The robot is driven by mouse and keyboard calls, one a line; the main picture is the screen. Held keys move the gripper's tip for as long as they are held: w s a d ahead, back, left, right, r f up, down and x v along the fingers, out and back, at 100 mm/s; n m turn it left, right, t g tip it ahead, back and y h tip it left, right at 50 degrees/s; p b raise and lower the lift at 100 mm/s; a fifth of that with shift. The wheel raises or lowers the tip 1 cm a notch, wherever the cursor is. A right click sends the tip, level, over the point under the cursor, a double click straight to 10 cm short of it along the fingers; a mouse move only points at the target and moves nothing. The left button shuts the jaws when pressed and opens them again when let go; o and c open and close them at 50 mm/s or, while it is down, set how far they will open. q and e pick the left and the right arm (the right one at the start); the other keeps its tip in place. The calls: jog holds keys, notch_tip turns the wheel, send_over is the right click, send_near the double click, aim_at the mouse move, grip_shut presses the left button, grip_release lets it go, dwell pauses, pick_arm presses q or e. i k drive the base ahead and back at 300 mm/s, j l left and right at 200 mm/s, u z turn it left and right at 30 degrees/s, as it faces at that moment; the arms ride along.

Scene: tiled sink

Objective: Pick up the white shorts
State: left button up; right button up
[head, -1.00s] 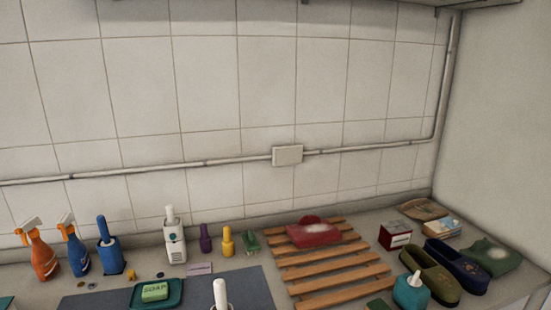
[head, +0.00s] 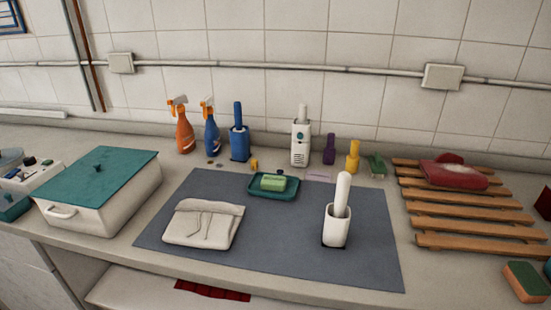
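The white shorts (head: 204,224) lie folded on the left part of a grey mat (head: 283,235) on the counter, with a drawstring showing on top. Nothing covers them in the head view. Neither of my grippers shows in this view.
Left of the mat stands a white box with a teal lid (head: 103,175). On the mat are a soap dish (head: 288,188) and a white brush holder (head: 337,230). Spray bottles (head: 184,132) and other bottles line the wall. A wooden slatted rack (head: 465,223) lies at right.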

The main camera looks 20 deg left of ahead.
aim_at(197, 223)
jog(key=u, duration=1.3)
